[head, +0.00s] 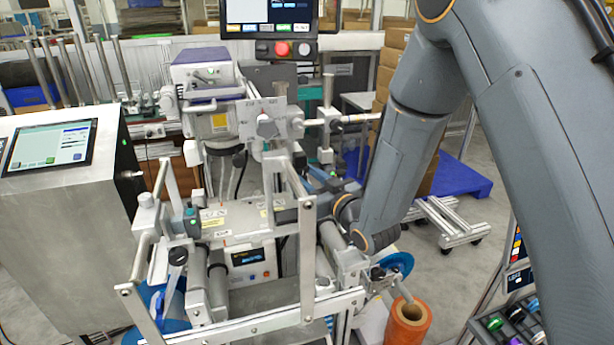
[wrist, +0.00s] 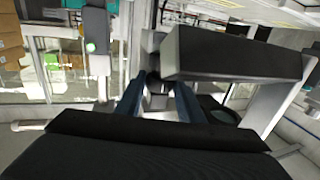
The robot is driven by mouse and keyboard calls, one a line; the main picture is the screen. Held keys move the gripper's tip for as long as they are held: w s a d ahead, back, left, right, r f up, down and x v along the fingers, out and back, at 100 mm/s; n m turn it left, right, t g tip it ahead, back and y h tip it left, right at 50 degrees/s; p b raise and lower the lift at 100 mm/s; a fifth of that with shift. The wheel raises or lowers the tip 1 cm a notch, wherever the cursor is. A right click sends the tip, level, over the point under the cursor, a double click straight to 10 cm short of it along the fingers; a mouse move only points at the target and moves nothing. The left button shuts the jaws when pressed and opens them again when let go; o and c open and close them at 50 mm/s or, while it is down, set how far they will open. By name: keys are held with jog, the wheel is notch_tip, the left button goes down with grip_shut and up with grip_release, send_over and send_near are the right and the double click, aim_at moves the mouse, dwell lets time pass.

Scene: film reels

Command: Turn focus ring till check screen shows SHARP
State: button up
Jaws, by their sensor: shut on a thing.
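My gripper (wrist: 157,95) shows in the wrist view as two blue-grey fingers closing on a small dark part (wrist: 155,82) between their tips. This part looks like the focus ring, but its outline is mostly hidden. In the head view my arm reaches down into the middle of the machine, and the fingertips cannot be made out among the frame bars. A screen (head: 48,145) is on the steel cabinet at left, and another screen (head: 269,12) is at the top. A small dark display (head: 246,257) sits low in the machine. I cannot read SHARP on any of them.
Metal frame bars (head: 307,245) stand close around my wrist. A large dark grey block (wrist: 235,52) fills the upper right of the wrist view, near the fingers. An orange roll (head: 407,322) stands at the lower right. Open floor lies beyond it.

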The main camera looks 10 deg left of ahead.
jog(key=shift+m+t+h, duration=0.4)
jog(key=shift+t+h, duration=0.1)
jog(key=o, duration=1.1)
jog(key=shift+c, duration=0.2)
jog(key=shift+b+v, duration=1.1)
jog(key=shift+v, duration=2.85)
